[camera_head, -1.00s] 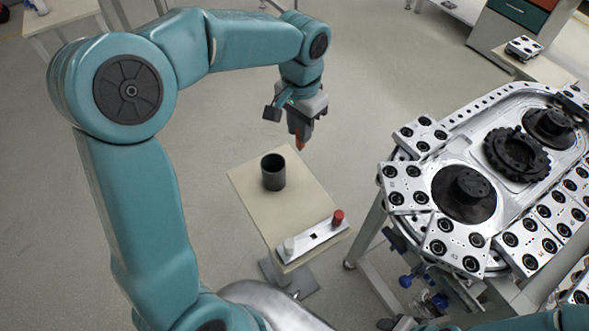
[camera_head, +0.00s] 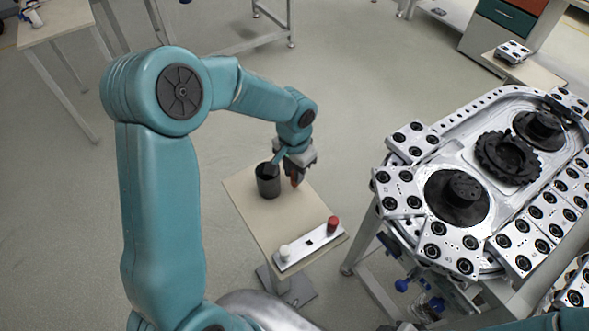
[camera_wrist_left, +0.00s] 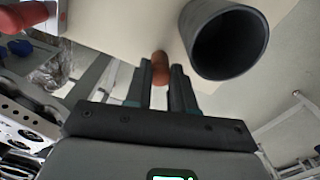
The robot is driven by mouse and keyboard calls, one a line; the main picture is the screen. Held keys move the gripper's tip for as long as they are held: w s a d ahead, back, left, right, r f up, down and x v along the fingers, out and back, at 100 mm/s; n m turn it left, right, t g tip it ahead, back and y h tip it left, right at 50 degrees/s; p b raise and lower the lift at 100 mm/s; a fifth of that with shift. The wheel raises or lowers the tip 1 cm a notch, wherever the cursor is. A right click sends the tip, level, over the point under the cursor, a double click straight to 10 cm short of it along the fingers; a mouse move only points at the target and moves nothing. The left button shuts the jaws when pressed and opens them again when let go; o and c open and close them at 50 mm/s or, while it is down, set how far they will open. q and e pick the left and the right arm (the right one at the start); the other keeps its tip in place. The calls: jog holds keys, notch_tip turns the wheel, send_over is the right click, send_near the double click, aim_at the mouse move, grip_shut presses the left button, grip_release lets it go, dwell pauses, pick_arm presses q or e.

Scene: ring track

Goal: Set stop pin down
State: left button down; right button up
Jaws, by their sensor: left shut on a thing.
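My left gripper (camera_head: 295,176) is shut on the stop pin (camera_wrist_left: 160,68), a small orange-brown pin whose rounded end shows between the fingers in the left wrist view. In the head view the gripper points down close above the small beige table (camera_head: 240,198), just right of a dark open cup (camera_head: 268,183). The cup also stands close to the fingers in the left wrist view (camera_wrist_left: 226,45). I cannot tell whether the pin touches the table. My right gripper is not in view.
A metal plate (camera_head: 308,240) with a red knob (camera_head: 332,224) and a white knob (camera_head: 284,252) lies along the table's near edge. The ring track (camera_head: 440,160) with its metal blocks stands to the right. Bare tabletop lies between cup and plate.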

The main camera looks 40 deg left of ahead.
pick_arm(q)
jog(key=shift+f, duration=0.15)
jog(key=c, duration=1)
grip_release()
jog(key=shift+w, duration=0.1)
jog(key=shift+o, duration=0.2)
jog(key=shift+r, duration=0.35)
notch_tip(320, 180, up, 12)
jog(key=shift+f, duration=0.15)
jog(key=shift+f, duration=0.1)
